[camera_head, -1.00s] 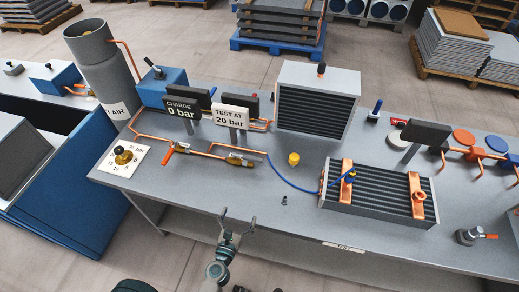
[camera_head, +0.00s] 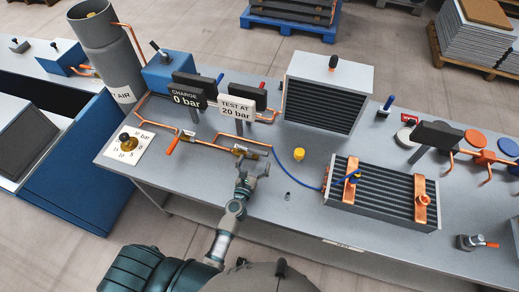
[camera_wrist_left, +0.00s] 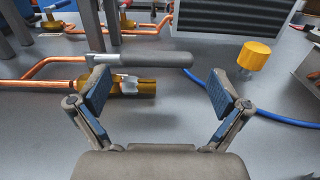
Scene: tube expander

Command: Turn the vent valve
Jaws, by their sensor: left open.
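A brass valve (camera_head: 255,154) with a grey lever sits on the copper pipe near the front of the bench; I take it for the vent valve, though no label is readable on it. My left gripper (camera_head: 252,173) is open just in front of it. In the left wrist view the grey lever (camera_wrist_left: 150,59) lies crosswise ahead of my open left gripper (camera_wrist_left: 160,92), with the brass body (camera_wrist_left: 135,86) between the fingers in the picture. The fingers are not closed on anything; contact with the lever cannot be told. My right gripper is out of view.
An orange-handled valve (camera_head: 172,146) and a round gauge plate (camera_head: 129,144) stand to the left. Signs read "CHARGE 0 bar" (camera_head: 187,95) and "TEST AT 20 bar" (camera_head: 236,108). A yellow cap (camera_head: 299,154), blue hose (camera_head: 291,178) and finned coil (camera_head: 383,193) are to the right.

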